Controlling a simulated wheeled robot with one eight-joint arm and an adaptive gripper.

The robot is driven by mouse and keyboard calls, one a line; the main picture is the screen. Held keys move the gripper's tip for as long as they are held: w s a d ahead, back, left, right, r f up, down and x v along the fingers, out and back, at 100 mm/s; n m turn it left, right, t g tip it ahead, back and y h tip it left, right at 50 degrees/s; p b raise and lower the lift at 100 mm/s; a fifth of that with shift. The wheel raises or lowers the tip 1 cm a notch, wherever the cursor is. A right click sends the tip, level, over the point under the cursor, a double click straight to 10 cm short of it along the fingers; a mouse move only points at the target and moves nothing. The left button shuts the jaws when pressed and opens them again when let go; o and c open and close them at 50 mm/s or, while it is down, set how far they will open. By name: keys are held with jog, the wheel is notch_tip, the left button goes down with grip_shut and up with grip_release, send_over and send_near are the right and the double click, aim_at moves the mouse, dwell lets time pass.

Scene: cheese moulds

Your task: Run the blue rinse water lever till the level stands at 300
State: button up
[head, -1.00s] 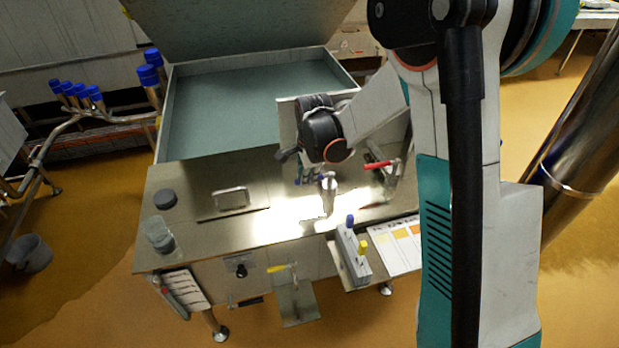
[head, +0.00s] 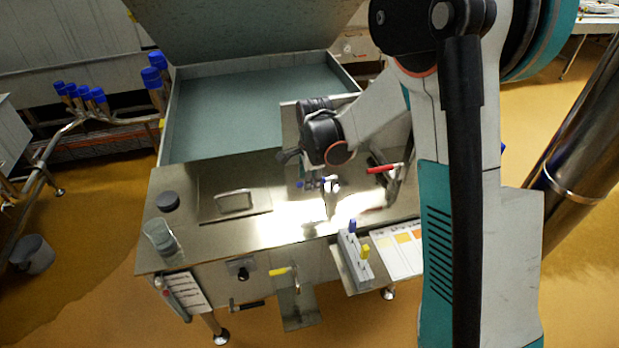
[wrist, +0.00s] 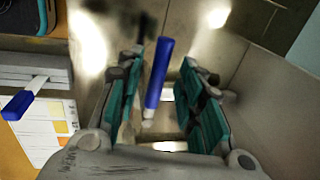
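The blue lever handle (wrist: 160,72) stands between the two teal-padded fingers of my gripper (wrist: 163,82) in the wrist view. The fingers are apart, with a visible gap on both sides of the handle; I see no grip on it. In the head view my wrist hangs over the right part of the steel worktop, and small blue parts (head: 311,184) show below it; the fingers and lever are hard to separate there. No level scale can be read.
A red lever (head: 382,169) stands to the right. A rack (head: 353,262) with blue and yellow handles and a colour chart (head: 400,249) are at the front right. A clear beaker (head: 160,237) stands at the left of the worktop. A large open vat (head: 225,112) lies behind.

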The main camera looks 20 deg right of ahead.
notch_tip(320, 180, up, 12)
jog(key=s, duration=0.2)
jog(key=shift+s, duration=0.2)
jog(key=shift+f, duration=0.1)
dwell(2.0)
jog(key=s+d+r+n+t, duration=0.1)
jog(key=s+r+n, duration=0.3)
jog(key=s, duration=0.2)
jog(key=s+r+n+t, duration=0.1)
jog(key=s+r+n, duration=0.3)
jog(key=s, duration=0.2)
jog(key=s+d+f+n+t, duration=0.1)
jog(key=s+n+t, duration=0.2)
jog(key=s+n, duration=0.7)
jog(key=s, duration=0.3)
jog(key=shift+s, duration=0.2)
